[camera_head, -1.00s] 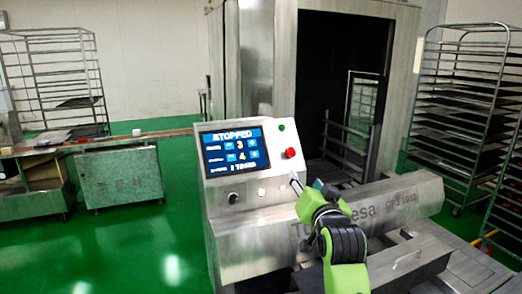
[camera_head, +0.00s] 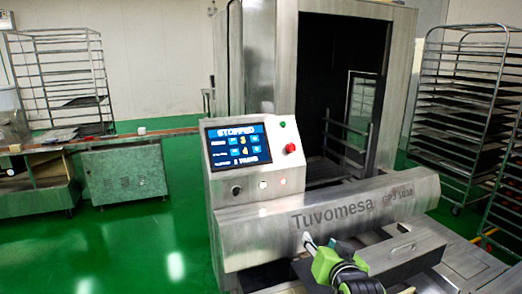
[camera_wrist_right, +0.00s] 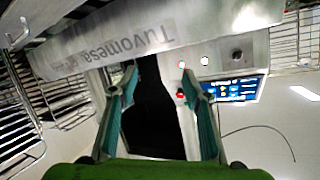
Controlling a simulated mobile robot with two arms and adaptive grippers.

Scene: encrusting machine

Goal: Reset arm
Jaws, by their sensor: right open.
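My right gripper (camera_head: 320,246) is low in front of the machine's front panel (camera_head: 268,229) lettered "Tuvomesa". In the right wrist view my right gripper (camera_wrist_right: 160,100) has its two teal-padded fingers wide apart with nothing between them. The panel also shows upside down in that view (camera_wrist_right: 115,42). The control box with a blue screen (camera_head: 237,145) reading "STOPPED" stands above and to the left of the gripper. It has a red button (camera_head: 290,148) and a green button (camera_head: 282,124). The gripper is apart from these buttons. My left gripper is out of view.
The dark machine opening (camera_head: 335,95) is behind the panel. A tray rack (camera_head: 465,110) stands at right and another rack (camera_head: 62,80) at far left. A steel cabinet (camera_head: 124,174) stands at left. The green floor (camera_head: 150,240) at front left is clear.

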